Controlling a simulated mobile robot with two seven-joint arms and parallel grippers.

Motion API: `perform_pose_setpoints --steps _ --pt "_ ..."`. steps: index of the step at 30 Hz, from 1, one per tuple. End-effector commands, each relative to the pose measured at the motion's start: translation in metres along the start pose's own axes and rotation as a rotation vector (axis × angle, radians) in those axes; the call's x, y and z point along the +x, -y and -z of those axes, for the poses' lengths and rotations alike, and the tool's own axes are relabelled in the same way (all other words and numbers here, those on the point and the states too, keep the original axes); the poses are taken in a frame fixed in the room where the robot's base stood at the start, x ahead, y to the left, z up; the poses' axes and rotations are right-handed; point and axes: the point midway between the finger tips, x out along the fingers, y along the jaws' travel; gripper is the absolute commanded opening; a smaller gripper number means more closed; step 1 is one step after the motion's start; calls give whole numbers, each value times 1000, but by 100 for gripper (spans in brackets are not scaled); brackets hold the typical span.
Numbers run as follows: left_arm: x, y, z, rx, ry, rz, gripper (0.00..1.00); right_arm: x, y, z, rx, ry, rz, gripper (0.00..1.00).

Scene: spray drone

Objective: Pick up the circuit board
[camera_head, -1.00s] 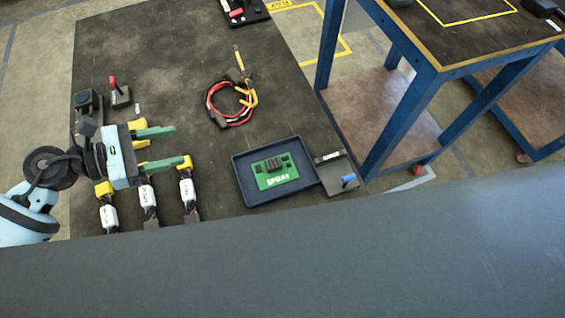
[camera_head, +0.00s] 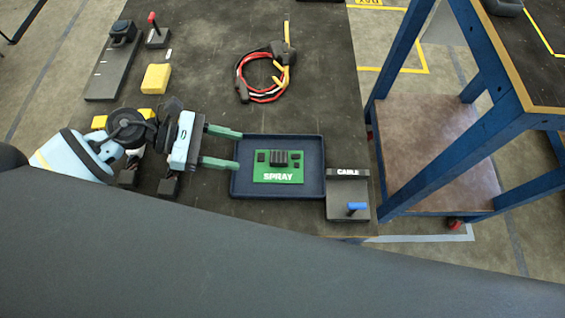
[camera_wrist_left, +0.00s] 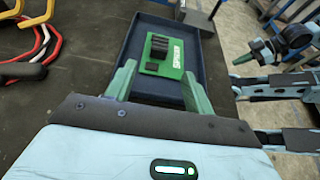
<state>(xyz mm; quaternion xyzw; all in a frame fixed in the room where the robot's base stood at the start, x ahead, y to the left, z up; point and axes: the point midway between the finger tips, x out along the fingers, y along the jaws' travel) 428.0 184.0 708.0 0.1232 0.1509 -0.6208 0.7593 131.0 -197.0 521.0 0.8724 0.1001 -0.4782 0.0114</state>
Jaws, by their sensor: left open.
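The green circuit board (camera_head: 278,177), marked SPRAY and carrying dark parts, lies in a dark blue tray (camera_head: 312,189) on the table. My left gripper (camera_head: 240,150) is open and empty, with its green fingers pointing right at the tray's left edge. The board is to the right of the fingertips, apart from them. In the left wrist view the board (camera_wrist_left: 164,60) shows ahead of the fingers (camera_wrist_left: 157,80), inside the tray (camera_wrist_left: 128,62). My right gripper is not in the head view. Part of a light blue arm shows at the right of the wrist view.
A station marked CABLE (camera_head: 347,190) with a blue handle adjoins the tray's right side. A red and black cable coil (camera_head: 262,92) lies behind the tray. A yellow block (camera_head: 156,78) and a red-handled device (camera_head: 157,36) are at the left. A blue-framed table (camera_head: 440,150) stands right.

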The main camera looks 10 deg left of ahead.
Motion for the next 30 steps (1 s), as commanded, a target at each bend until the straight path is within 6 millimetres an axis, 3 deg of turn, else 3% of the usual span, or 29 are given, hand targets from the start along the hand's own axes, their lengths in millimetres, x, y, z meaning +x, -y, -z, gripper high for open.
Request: perform_pose_setpoints --steps 7,14,20,30 --pt "3 0 0 0 1 0 53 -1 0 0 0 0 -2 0" --pt "24 0 -1 0 3 0 53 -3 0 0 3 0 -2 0" --pt "30 0 0 0 2 1 53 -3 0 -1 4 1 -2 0" --pt "73 -2 0 -1 3 0 53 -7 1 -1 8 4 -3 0"
